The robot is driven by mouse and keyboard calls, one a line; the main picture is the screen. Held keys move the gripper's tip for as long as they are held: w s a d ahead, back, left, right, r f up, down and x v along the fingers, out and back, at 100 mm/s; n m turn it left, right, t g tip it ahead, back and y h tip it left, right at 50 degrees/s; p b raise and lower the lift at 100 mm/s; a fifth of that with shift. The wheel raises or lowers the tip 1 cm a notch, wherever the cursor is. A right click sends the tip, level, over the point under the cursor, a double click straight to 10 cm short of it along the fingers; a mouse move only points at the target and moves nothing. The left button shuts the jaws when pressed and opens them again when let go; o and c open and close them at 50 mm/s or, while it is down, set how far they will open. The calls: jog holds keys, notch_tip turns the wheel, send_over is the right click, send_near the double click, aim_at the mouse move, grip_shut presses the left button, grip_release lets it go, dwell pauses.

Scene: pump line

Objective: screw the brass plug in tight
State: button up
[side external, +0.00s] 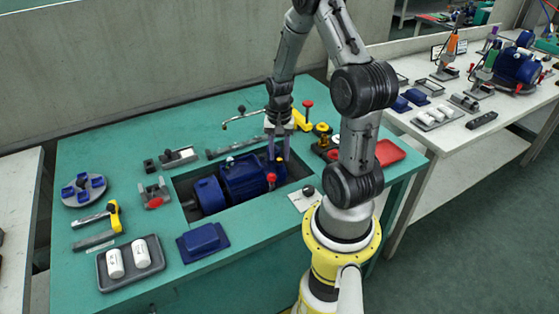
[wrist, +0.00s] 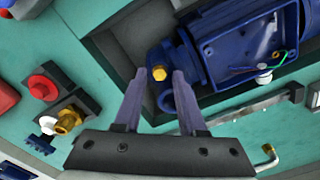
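The brass plug (wrist: 159,73) shows as a small hex head at the end of the blue pump (wrist: 192,55) in the wrist view. How deep it sits in its hole cannot be told. The pump (side external: 245,178) lies in a dark recess in the green bench in the side view. My gripper (wrist: 158,76) is open and empty, pointing down over that pump end. In the wrist view the plug head appears between its two fingertips, with a gap on each side. Contact is not visible. In the side view my gripper (side external: 277,150) stands over the pump's right end.
A black block with a red knob (wrist: 42,88) and a brass fitting (wrist: 67,121) stands beside the recess. A red tray (side external: 389,152) lies at the bench's right. A grey tray (side external: 131,263) with white cylinders and a blue cover (side external: 202,241) lie at the front.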

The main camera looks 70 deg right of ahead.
jog(key=shift+r, duration=2.1)
jog(key=n, duration=0.3)
jog(key=shift+s+a, duration=0.1)
jog(key=n, duration=0.3)
jog(key=shift+r, duration=0.2)
jog(key=n, duration=0.5)
jog(key=shift+r, duration=0.4)
jog(key=n, duration=0.1)
jog(key=r+n, duration=0.1)
jog(key=n, duration=0.1)
jog(key=shift+f, duration=3.4)
grip_shut()
